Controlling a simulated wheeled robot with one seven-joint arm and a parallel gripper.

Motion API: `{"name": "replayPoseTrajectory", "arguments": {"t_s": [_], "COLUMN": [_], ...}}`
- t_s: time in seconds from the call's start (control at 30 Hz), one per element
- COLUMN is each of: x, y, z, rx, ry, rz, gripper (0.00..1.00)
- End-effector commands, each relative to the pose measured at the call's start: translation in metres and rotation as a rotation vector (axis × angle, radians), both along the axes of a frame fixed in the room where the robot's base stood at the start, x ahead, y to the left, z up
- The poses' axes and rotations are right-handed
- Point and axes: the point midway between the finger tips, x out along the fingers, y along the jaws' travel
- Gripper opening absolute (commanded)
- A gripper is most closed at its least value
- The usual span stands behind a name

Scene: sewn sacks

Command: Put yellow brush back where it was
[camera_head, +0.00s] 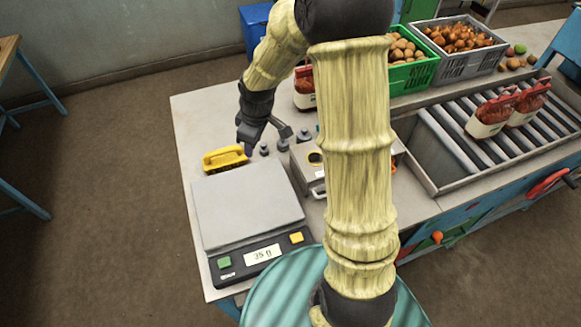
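The yellow brush (224,158) lies at the far left edge of the scale (246,205), with dark bristles along its lower side. I cannot tell whether it rests on the bench just behind the scale or touches the plate's back edge. My gripper (244,149) points down at the brush's right end, very close to it. Its fingers are small and partly hidden by the dark wrist, so I cannot tell whether they are open, shut or touching the brush.
Small grey weights (283,144) stand right of my gripper, near a metal box (306,165). A roller conveyor (465,140) carries red-topped bags (490,117). Green (423,72) and grey (470,66) crates stand behind. The bench's left strip (188,130) is clear. My arm hides the middle.

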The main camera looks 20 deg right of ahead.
Motion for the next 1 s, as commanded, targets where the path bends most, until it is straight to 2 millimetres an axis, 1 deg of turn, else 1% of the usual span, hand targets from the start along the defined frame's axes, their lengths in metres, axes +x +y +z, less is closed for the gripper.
{"name": "replayPoseTrajectory", "arguments": {"t_s": [0.03,0.17,0.2,0.3,0.4,0.43,0.5,0.57,0.83,0.93,1.0], "x": [-0.017,-0.06,-0.073,-0.108,-0.136,-0.143,-0.153,-0.157,-0.157,-0.157,-0.157], "y": [-0.006,-0.022,-0.027,-0.037,-0.044,-0.045,-0.048,-0.048,-0.049,-0.049,-0.049], "z": [0.01,0.029,0.034,0.044,0.05,0.051,0.052,0.052,0.052,0.044,0.033], "rx": [-0.01,-0.01,-0.005,0.019,0.049,0.057,0.072,0.078,0.079,0.079,0.079], "ry": [-0.001,-0.002,-0.005,-0.012,-0.016,-0.016,-0.017,-0.017,-0.014,-0.015,-0.015], "rz": [-0.08,-0.322,-0.399,-0.59,-0.75,-0.786,-0.847,-0.873,-0.88,-0.879,-0.878], "gripper": [0.41,0.41,0.41,0.41,0.41,0.41,0.41,0.41,0.41,0.41,0.41]}}
